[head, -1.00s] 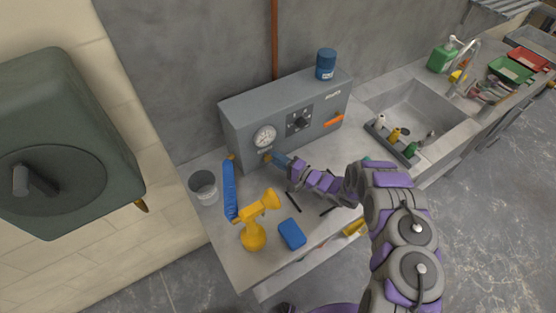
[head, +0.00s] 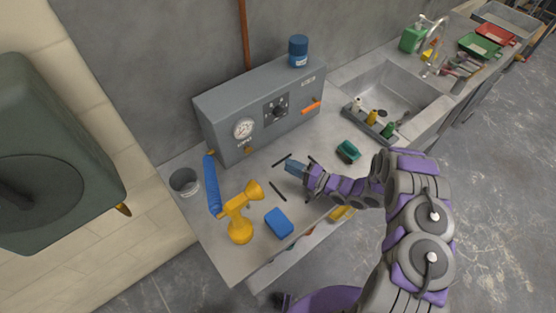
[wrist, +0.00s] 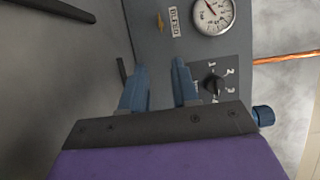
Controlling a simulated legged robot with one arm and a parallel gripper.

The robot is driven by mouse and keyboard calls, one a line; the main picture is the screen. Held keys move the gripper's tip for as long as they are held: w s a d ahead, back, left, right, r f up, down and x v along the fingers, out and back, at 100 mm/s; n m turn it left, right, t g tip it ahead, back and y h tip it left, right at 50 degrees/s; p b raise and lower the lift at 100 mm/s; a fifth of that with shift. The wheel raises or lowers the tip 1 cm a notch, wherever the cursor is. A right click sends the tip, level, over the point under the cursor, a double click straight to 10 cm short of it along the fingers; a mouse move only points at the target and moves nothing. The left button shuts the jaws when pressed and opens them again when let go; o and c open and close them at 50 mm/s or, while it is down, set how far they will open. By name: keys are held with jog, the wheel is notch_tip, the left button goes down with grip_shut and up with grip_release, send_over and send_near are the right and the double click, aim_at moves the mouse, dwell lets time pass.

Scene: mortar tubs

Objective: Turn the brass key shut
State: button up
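The brass key (head: 248,150) is a small yellow piece low on the front of the grey metal box (head: 290,118), below the round gauge (head: 244,128). In the wrist view the brass key (wrist: 160,22) shows beside a white label (wrist: 174,21), with nothing touching it. How far it is turned is too small to tell. My gripper (head: 290,167) hovers over the counter in front of the box, to the right of the key and apart from it. In the wrist view its two blue fingers (wrist: 160,80) stand apart with nothing between them.
A black dial (head: 279,111) and an orange lever (head: 311,106) are on the box. A blue jar (head: 298,51) stands on top.

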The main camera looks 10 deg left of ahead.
jog(key=shift+v, duration=1.65)
